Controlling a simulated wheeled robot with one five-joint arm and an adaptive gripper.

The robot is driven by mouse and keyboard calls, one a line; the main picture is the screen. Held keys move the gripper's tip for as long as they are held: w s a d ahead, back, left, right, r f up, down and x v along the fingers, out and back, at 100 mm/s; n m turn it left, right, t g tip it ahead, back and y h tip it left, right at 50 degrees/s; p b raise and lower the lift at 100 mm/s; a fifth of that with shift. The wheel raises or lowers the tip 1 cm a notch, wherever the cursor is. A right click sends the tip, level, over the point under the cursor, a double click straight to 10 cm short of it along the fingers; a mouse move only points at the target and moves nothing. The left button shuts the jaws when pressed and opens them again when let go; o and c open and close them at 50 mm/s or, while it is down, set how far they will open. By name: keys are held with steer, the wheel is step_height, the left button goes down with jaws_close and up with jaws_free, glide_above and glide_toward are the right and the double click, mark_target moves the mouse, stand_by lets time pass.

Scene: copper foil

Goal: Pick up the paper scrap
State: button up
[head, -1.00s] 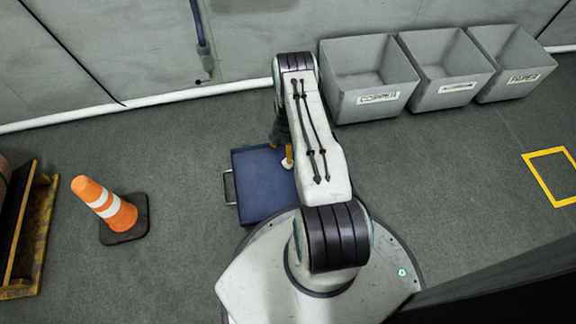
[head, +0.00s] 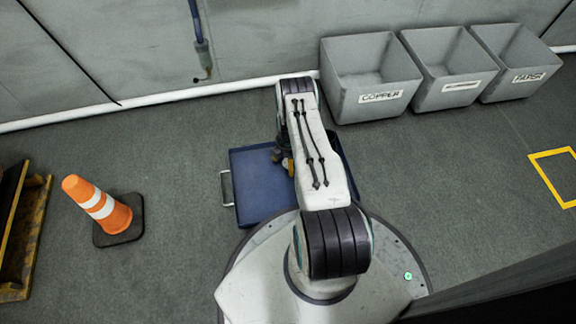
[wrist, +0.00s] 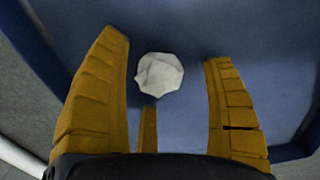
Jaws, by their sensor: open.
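The paper scrap (wrist: 160,73) is a crumpled whitish lump on the blue tray (wrist: 190,25) in the wrist view. My gripper (wrist: 168,78) has yellow ribbed fingers, spread open with nothing held. The scrap shows between the two long fingers, closer to the left one, and a short third finger points at it from below. I cannot tell how high the fingers are above the tray. In the head view, my arm covers part of the blue tray (head: 258,190), and the scrap is hidden. My gripper (head: 287,165) shows only partly there, over the tray.
Three grey bins stand at the back right: one labelled copper (head: 370,80), a middle one (head: 447,70) and one marked paper (head: 515,62). An orange cone (head: 98,203) stands left of the tray. A yellow floor square (head: 556,178) lies far right. The floor between is clear.

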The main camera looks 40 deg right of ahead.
steer(key=shift+f, duration=0.55)
steer(key=shift+c, duration=0.4)
steer(key=c, duration=0.7)
